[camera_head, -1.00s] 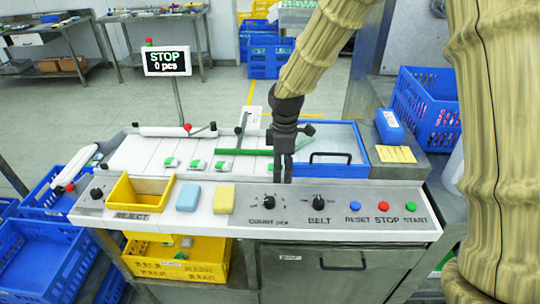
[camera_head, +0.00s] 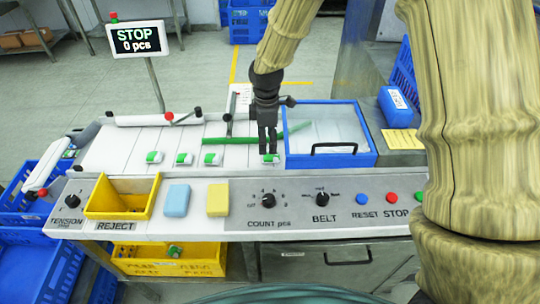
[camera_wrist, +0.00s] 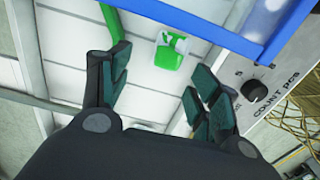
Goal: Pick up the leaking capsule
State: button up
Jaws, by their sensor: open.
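Several small white-and-green capsules lie in a row on the white belt (camera_head: 130,143): one at the left (camera_head: 154,157), two near the middle (camera_head: 184,159) (camera_head: 212,159), and one by the blue-framed cover (camera_head: 270,159). My gripper (camera_head: 267,148) is open above the belt, at the rightmost capsule. In the wrist view that capsule (camera_wrist: 171,51) lies just beyond the fingertips of my empty gripper (camera_wrist: 160,80), white at the top and green below. I cannot tell which capsule leaks.
The blue-framed cover (camera_head: 368,150) stands close right of my gripper, and a green bar (camera_head: 215,142) crosses the belt. In front is the control panel (camera_head: 390,222) with a yellow reject bin (camera_head: 103,202), a blue block (camera_head: 177,200) and a yellow block (camera_head: 217,199).

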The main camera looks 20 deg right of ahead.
aim_at(269, 156)
jog(key=shift+s+f, duration=0.1)
jog(key=shift+s, duration=0.15)
jog(key=shift+s+f+p, duration=0.25)
jog(key=shift+f+p, duration=0.2)
jog(key=shift+f, duration=0.75)
jog(key=shift+s+f+p, duration=0.2)
jog(key=shift+f+p, duration=0.25)
jog(key=shift+f, duration=0.75)
jog(key=c, duration=0.8)
